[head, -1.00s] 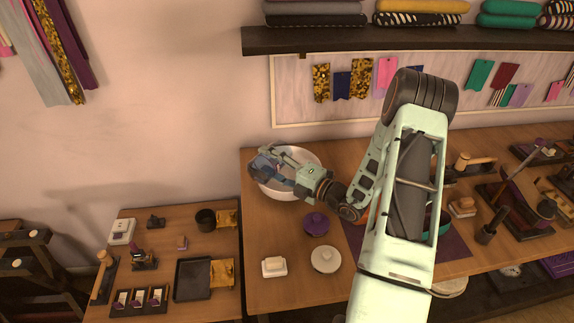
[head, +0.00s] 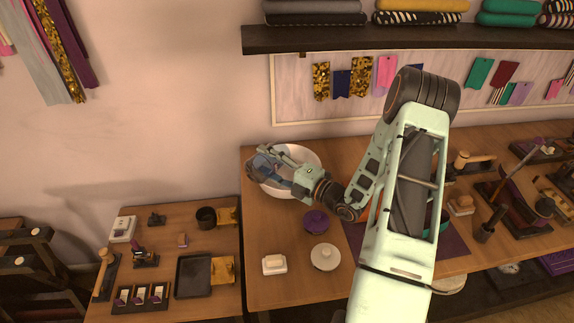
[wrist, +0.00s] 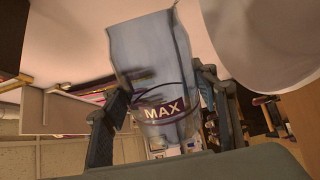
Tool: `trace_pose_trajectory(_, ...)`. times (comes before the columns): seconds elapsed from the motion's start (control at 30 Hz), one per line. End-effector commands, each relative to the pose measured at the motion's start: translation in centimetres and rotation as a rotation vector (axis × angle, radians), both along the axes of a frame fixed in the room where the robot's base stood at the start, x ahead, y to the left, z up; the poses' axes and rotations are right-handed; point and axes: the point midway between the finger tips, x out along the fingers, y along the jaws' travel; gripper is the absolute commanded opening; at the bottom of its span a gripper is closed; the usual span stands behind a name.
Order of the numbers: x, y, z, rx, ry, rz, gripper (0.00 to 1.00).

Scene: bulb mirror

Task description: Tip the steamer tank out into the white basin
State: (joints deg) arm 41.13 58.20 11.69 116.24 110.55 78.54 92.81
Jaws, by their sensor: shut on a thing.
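The steamer tank (wrist: 155,75) is a clear bluish container with a dark band and the word MAX, seen close in the wrist view. My gripper (wrist: 165,110) is shut on it, with one finger on each side. In the head view the tank (head: 262,167) is at the left part of the white basin (head: 306,157), over its rim, and looks tilted. My gripper (head: 285,170) reaches across the basin from the right. The basin (wrist: 265,45) also shows at the upper right of the wrist view. I cannot tell whether liquid is in the tank or basin.
A purple lidded pot (head: 316,222), a round white lid (head: 325,257) and a white block on a dish (head: 274,264) stand in front of the basin. A lower side table (head: 150,220) holds small items at left. A shelf (head: 400,38) runs above.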

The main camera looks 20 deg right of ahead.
Motion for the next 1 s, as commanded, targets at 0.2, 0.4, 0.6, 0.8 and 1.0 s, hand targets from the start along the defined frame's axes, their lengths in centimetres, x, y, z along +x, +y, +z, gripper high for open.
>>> trace_pose_trajectory(0.2, 0.03, -0.03, 0.02, 0.02, 0.013, 0.0, 0.24)
trace_pose_trajectory(0.4, 0.07, -0.09, -0.08, 0.04, 0.026, 0.0, 0.24)
trace_pose_trajectory(0.6, 0.11, -0.15, -0.15, 0.06, 0.039, 0.0, 0.24)
trace_pose_trajectory(0.8, 0.16, -0.23, -0.23, 0.08, 0.053, 0.0, 0.24)
trace_pose_trajectory(1.0, 0.21, -0.31, -0.31, 0.1, 0.066, 0.0, 0.24)
